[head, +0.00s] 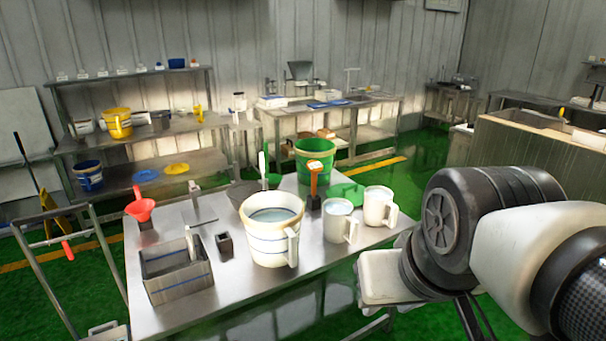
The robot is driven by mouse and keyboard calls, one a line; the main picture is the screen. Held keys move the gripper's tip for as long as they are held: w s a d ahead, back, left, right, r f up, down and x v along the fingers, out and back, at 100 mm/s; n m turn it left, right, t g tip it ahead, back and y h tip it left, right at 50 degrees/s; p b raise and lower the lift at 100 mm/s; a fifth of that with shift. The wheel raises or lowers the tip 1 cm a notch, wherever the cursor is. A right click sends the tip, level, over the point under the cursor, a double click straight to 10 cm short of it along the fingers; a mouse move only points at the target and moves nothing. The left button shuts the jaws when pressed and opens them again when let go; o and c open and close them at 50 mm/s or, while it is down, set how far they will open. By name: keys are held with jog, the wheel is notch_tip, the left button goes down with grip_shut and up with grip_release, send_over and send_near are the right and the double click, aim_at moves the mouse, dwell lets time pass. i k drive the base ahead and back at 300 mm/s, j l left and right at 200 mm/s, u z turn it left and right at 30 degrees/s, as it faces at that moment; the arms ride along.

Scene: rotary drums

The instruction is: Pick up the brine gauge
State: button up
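No label names the brine gauge, so I cannot be sure which thing it is. An upright orange piece with a pale round top (314,178) looks most like a gauge. It stands in a small dark holder on the steel table (215,312), in front of a green bucket (324,152) and behind a white jug (341,217). My arm comes in from the right, beyond the table's right edge and apart from the orange piece. My gripper's fingers cannot be made out.
A large white pitcher (276,246), a second white jug (380,206), a grey bin (176,276), a small dark block (225,245) and a red funnel (140,207) crowd the table. Shelves (128,138) and a bench (335,106) stand behind. Green floor is open at the back right.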

aim_at(316, 167)
jog(key=i+l+z, duration=0.1)
jog(key=i, duration=0.4)
jog(key=i+l, duration=0.25)
jog(key=i, duration=0.2)
jog(key=i+l+z, duration=0.15)
jog(key=i, duration=0.35)
